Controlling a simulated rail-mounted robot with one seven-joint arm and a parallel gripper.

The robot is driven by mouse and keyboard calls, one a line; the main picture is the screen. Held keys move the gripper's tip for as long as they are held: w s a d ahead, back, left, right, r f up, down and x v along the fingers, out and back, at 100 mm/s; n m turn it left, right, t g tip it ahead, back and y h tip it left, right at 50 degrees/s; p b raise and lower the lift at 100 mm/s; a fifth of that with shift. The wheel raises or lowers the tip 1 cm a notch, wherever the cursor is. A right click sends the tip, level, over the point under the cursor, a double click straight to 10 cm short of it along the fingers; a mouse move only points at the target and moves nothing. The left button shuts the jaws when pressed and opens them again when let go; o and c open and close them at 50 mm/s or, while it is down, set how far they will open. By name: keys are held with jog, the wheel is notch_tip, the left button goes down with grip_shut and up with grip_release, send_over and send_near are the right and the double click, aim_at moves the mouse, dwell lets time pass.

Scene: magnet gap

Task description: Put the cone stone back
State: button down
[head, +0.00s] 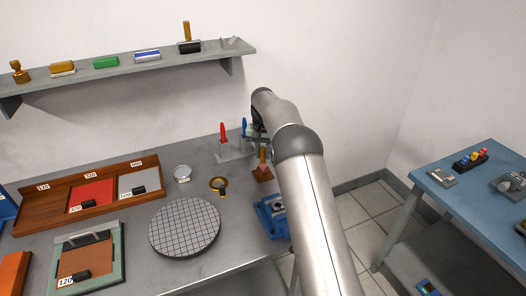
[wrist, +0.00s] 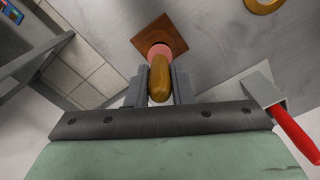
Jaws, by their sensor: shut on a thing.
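The cone stone has a wooden handle (wrist: 159,80) and a pink body (wrist: 160,51) in the wrist view. My gripper (wrist: 157,88) is shut on the handle, one dark finger on each side. A square brown wooden block (wrist: 168,32) lies on the bench at the pink end. In the head view the handle (head: 263,154) stands about upright over the block (head: 262,175). I cannot tell whether the pink end is seated in the block or just above it. My arm hides most of the gripper in the head view.
A grey holder (head: 235,151) with red- and blue-handled tools stands just behind. A round gridded plate (head: 184,227) and a wooden rack (head: 40,205) are further left.

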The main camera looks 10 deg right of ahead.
jog(key=shift+f, duration=0.3)
jog(key=c, duration=1.3)
grip_release()
